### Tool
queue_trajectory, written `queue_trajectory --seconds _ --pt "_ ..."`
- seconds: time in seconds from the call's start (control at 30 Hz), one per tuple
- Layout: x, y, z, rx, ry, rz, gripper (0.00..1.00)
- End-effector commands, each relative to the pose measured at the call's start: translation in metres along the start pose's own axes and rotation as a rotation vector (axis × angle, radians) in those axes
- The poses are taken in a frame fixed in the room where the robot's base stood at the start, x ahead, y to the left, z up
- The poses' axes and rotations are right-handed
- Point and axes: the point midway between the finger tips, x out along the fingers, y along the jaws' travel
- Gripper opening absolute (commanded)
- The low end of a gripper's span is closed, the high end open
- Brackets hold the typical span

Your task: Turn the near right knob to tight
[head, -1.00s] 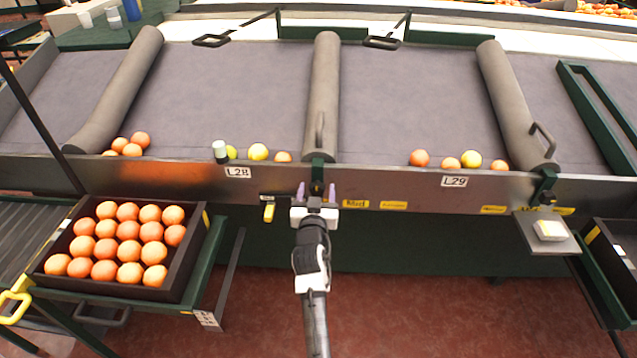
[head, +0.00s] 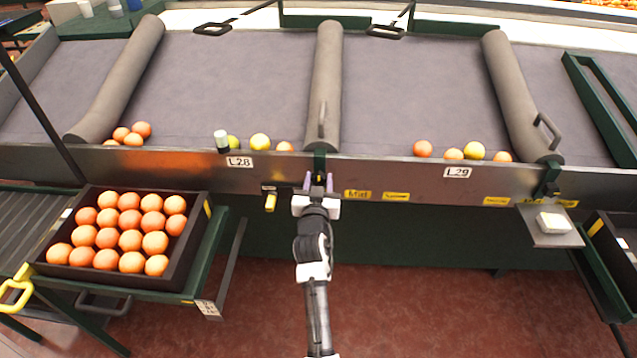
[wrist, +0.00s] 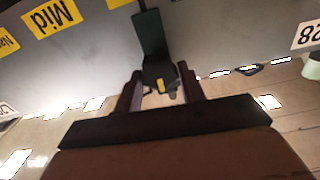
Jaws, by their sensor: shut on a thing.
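A dark knob (head: 318,187) hangs on the green bracket (head: 319,162) at the front end of the middle padded divider. My gripper (head: 318,181) reaches it from below, with a purple finger on each side. In the wrist view, my gripper (wrist: 162,82) is shut on the dark knob (wrist: 156,76), which bears a small yellow mark. How far the knob is turned cannot be told. Another dark knob (head: 545,198) is under the right padded divider, apart from my gripper.
The metal front rail (head: 400,173) carries yellow labels, one reading "Mid" (head: 357,195). A crate of oranges (head: 190,270) stands at left. A small shelf with a pale block (head: 553,223) is at right.

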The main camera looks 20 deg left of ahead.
Motion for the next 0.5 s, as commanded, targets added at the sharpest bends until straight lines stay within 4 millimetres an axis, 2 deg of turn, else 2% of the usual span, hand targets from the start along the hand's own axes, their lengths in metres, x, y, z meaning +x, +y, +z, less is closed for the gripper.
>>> queue_trajectory --seconds 0.27,0.5 --pt "0.0005 0.0011 0.0046 0.170 0.004 -0.001 0.16" --pt "0.0004 0.0025 0.0047 0.393 0.005 -0.001 0.16"
